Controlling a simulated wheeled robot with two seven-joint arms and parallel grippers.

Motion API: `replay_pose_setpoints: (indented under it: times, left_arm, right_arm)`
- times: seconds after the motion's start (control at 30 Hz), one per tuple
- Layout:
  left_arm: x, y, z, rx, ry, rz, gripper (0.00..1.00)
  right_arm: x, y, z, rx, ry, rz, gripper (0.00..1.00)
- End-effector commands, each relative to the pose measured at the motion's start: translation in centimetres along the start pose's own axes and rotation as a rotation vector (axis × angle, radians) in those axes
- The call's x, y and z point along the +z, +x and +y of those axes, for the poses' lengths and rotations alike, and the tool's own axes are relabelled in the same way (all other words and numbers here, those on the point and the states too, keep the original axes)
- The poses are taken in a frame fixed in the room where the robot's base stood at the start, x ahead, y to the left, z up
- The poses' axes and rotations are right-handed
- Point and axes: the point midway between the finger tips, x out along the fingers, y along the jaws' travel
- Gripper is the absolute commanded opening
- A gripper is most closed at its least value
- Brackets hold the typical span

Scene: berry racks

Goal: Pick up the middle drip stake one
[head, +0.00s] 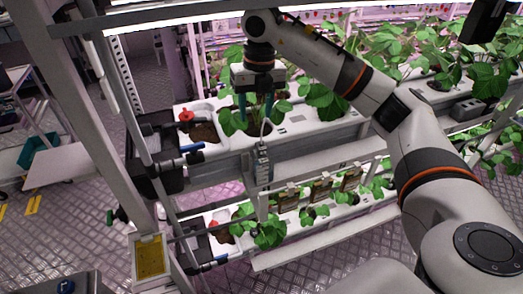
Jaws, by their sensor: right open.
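My right gripper (256,104) points down over the upper white planting trough (295,125), among the leaves of the first strawberry plant (229,122). Its two fingers are apart, one on each side of some foliage. A thin pale upright piece shows just below and between the fingers; I cannot tell whether it is a drip stake. No drip stake can be made out clearly, as leaves and the gripper hide that part of the trough. My left gripper is not in view.
A grey clip-like holder (263,163) hangs on the trough's front. A lower trough (345,212) with plants and small brown tags runs below. A red knob (186,115) is at the upper trough's left end. A grey post (75,100) and yellow box (150,258) stand left.

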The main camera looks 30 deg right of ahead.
Motion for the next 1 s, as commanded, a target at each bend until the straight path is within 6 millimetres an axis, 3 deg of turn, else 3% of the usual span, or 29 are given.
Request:
replay_pose_setpoints:
  times: [0.03, 0.17, 0.5, 0.77, 1.0]
  left_arm:
    - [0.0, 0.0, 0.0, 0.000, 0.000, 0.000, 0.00]
    - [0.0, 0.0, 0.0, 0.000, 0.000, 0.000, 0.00]
    - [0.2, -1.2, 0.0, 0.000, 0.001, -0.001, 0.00]
    - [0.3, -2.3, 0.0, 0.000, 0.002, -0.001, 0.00]
    - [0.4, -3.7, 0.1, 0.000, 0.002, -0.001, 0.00]
  right_arm:
    - [-0.1, -0.6, 1.1, 0.040, 0.027, 0.002, 0.49]
    - [-0.1, -0.6, 2.3, 0.082, 0.055, -0.002, 0.49]
    - [-0.1, 4.5, 2.6, 0.081, 0.054, -0.004, 0.49]
    - [0.0, 6.6, 2.4, 0.080, 0.051, -0.006, 0.49]
    - [0.1, 10.1, 2.2, 0.080, 0.052, -0.005, 0.49]
